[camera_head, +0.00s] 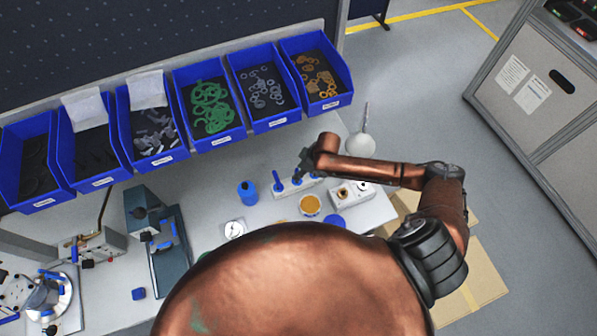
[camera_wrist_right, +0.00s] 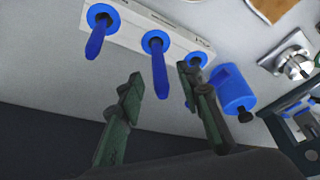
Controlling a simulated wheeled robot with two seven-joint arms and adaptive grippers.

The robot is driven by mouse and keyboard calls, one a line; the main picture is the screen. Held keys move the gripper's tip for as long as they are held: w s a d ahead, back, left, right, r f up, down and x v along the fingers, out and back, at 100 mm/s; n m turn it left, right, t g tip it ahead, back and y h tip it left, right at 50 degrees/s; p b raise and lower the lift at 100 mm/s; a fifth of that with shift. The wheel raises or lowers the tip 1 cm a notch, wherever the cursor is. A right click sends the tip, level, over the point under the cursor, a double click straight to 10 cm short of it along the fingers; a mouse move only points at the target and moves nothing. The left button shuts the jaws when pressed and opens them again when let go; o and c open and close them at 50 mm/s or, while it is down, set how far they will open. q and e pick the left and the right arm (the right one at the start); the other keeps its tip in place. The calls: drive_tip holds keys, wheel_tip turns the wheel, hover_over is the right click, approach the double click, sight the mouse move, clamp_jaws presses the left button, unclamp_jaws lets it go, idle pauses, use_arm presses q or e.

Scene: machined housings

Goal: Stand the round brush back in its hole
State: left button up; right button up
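The white holder block (camera_wrist_right: 125,22) carries blue-collared holes in a row, and it also shows on the bench in the head view (camera_head: 284,193). Blue handles stand in two holes, the left handle (camera_wrist_right: 97,42) and the middle handle (camera_wrist_right: 159,72). The third collar (camera_wrist_right: 199,57) is partly behind a finger, so I cannot tell what is in it. I cannot tell which handle belongs to the round brush. My right gripper (camera_wrist_right: 160,84) is open, its fingers on either side of the middle handle in the picture; no contact is visible. My left gripper is out of view.
A blue bottle (camera_head: 247,193) stands left of the holder. Blue parts bins (camera_head: 222,141) line the back. My copper arm covers much of the foreground.

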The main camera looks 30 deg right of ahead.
drive_tip(key=v, duration=1)
drive_tip(key=shift+r, duration=0.2)
